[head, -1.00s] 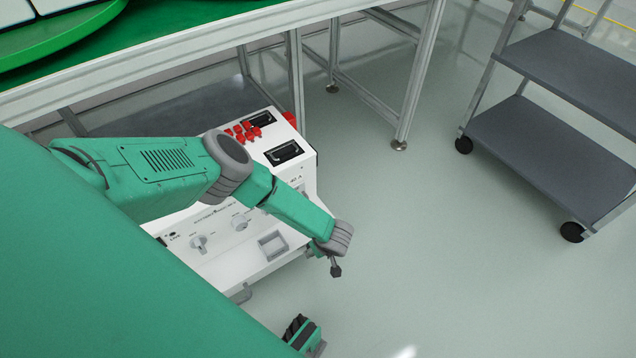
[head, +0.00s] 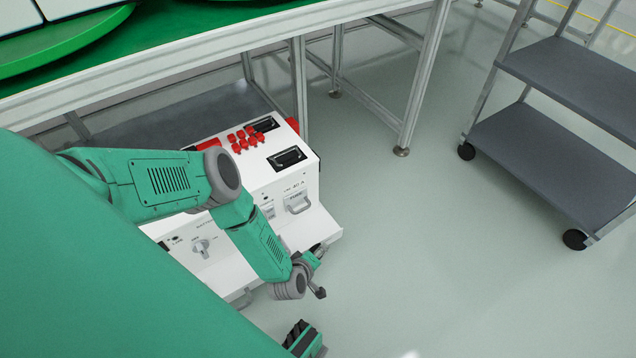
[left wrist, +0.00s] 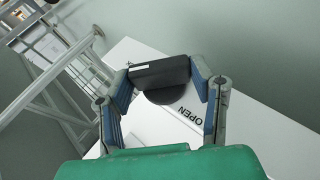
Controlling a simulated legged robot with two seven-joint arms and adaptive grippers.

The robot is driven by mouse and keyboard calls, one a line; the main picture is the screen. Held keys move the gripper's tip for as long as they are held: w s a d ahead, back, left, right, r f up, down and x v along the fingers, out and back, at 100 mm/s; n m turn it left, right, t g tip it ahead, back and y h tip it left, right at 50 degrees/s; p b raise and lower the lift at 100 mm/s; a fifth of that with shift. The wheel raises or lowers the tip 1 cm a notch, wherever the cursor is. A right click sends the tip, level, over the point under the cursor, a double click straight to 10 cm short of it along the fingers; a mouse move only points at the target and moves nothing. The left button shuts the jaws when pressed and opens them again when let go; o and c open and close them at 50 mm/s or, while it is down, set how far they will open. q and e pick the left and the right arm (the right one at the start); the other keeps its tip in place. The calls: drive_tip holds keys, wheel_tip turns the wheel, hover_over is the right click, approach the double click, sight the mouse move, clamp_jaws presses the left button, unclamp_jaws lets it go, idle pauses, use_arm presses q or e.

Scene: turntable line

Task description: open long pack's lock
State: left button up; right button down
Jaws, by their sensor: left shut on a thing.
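The white pack (head: 268,180), with knobs, handles and red connectors on it, stands low beside the table frame. In the left wrist view the lock (left wrist: 160,74), a dark block with a rounded disc under it, sits at the pack's white surface (left wrist: 150,122), by the printed word OPEN. My left gripper (left wrist: 160,77) is shut on the lock, one finger on each side. In the head view my left gripper (head: 321,249) is at the pack's near right edge, its grip too small to make out.
A metal-framed table (head: 225,40) with a green turntable (head: 80,40) stands behind the pack. A grey two-shelf cart (head: 550,150) stands at the right. The floor between the pack and the cart is clear. My left arm covers part of the pack.

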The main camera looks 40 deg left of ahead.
use_arm(q)
drive_tip(key=t, duration=0.3)
drive_tip(key=n+t+h+b, duration=0.1)
drive_tip(key=shift+s+a+f+t, duration=0.1)
drive_tip(key=shift+s+f+t, duration=0.2)
drive_tip(key=shift+s+f, duration=0.1)
drive_tip(key=shift+n+t, duration=0.3)
drive_tip(key=shift+t, duration=0.2)
drive_tip(key=shift+a+f+n+t, duration=0.2)
drive_tip(key=shift+n+t, duration=0.1)
drive_tip(key=shift+t, duration=0.3)
drive_tip(key=o, duration=1.2)
drive_tip(key=shift+c, duration=0.2)
drive_tip(key=shift+w+d+r, duration=0.1)
drive_tip(key=shift+w+r, duration=0.05)
